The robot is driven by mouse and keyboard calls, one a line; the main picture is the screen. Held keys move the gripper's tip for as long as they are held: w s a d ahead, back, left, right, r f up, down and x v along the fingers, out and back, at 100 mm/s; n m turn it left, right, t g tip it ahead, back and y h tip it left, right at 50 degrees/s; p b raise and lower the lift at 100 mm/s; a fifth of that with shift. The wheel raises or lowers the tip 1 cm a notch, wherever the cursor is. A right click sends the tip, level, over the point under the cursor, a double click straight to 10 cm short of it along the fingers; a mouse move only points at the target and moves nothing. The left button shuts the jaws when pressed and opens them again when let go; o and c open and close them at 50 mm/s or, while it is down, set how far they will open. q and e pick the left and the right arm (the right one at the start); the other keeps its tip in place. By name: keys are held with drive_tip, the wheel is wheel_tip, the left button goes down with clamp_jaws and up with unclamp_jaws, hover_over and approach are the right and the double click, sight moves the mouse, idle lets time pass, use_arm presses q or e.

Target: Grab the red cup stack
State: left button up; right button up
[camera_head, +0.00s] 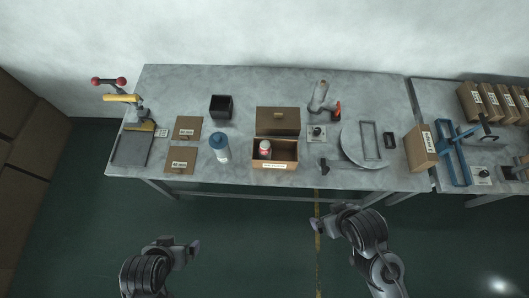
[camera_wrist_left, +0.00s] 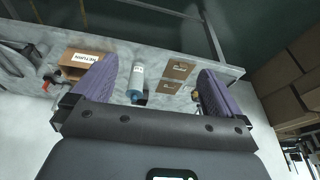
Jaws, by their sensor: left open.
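A small red and white item (camera_head: 265,148), which looks like the red cup stack, stands inside an open brown box (camera_head: 287,157) at the middle of the table. Its lower part is hidden by the box front. My left gripper (camera_head: 184,246) is in front of the table at lower left, apart from the box. In the left wrist view its two purple finger pads (camera_wrist_left: 150,88) are wide apart with nothing gripped. My right gripper (camera_head: 320,225) is in front of the table, right of the box; its jaw opening is unclear.
A white and blue cylinder (camera_head: 220,148) stands left of the box, with brown pads (camera_head: 181,161) beyond it. A black bin (camera_head: 221,106) stands behind. A hand press (camera_head: 127,98) is at far left. A round plate (camera_head: 355,155) and brown carton (camera_head: 421,147) are right.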

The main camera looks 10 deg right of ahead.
use_arm(q)
drive_tip(key=shift+c, duration=0.2)
idle(0.3)
drive_tip(key=c, duration=0.6)
